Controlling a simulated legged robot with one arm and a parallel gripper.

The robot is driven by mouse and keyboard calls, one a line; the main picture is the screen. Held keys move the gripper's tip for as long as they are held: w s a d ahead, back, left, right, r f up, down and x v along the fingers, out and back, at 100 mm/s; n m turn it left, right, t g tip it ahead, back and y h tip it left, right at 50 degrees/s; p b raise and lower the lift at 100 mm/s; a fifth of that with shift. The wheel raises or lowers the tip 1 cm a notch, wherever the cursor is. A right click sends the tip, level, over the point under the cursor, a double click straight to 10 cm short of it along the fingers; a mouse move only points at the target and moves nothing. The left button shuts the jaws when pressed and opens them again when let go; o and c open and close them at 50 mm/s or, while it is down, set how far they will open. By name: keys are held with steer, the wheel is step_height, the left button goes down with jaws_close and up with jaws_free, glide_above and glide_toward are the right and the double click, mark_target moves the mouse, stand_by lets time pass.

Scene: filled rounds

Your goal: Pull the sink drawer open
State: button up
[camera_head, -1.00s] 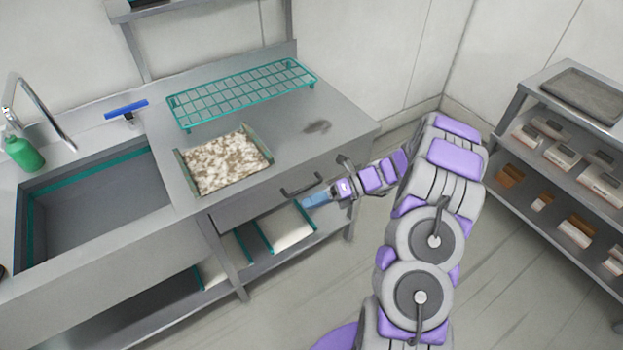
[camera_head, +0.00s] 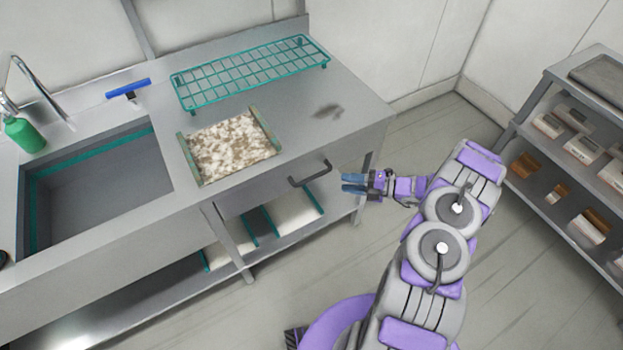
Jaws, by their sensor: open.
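The sink drawer (camera_head: 262,190) is a grey metal front under the right part of the steel counter, and it looks closed. Its dark bar handle (camera_head: 310,174) sticks out near the drawer's right side. My gripper (camera_head: 346,183) has blue fingertips and is open and empty. It is just to the right of the handle in the picture, apart from it, with its fingers pointing left toward it. The whole handle shows.
A speckled tray (camera_head: 182,148), a teal wire rack (camera_head: 250,72) and a blue squeegee (camera_head: 128,88) lie on the counter beside the sink basin (camera_head: 100,195). Teal-edged trays (camera_head: 262,225) sit on the shelf below. A loaded shelf unit (camera_head: 560,125) stands right.

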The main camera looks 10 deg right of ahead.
mark_target(312, 177)
steer(key=b+x, duration=0.2)
steer(key=x, duration=1)
steer(key=shift+w+a+b, duration=0.2)
steer(key=shift+a+b, duration=0.15)
steer(key=shift+b, duration=0.05)
steer(key=shift+d, duration=0.1)
steer(key=shift+c, duration=0.5)
steer(key=shift+f, duration=0.1)
jaws_close()
steer(key=shift+s, duration=0.1)
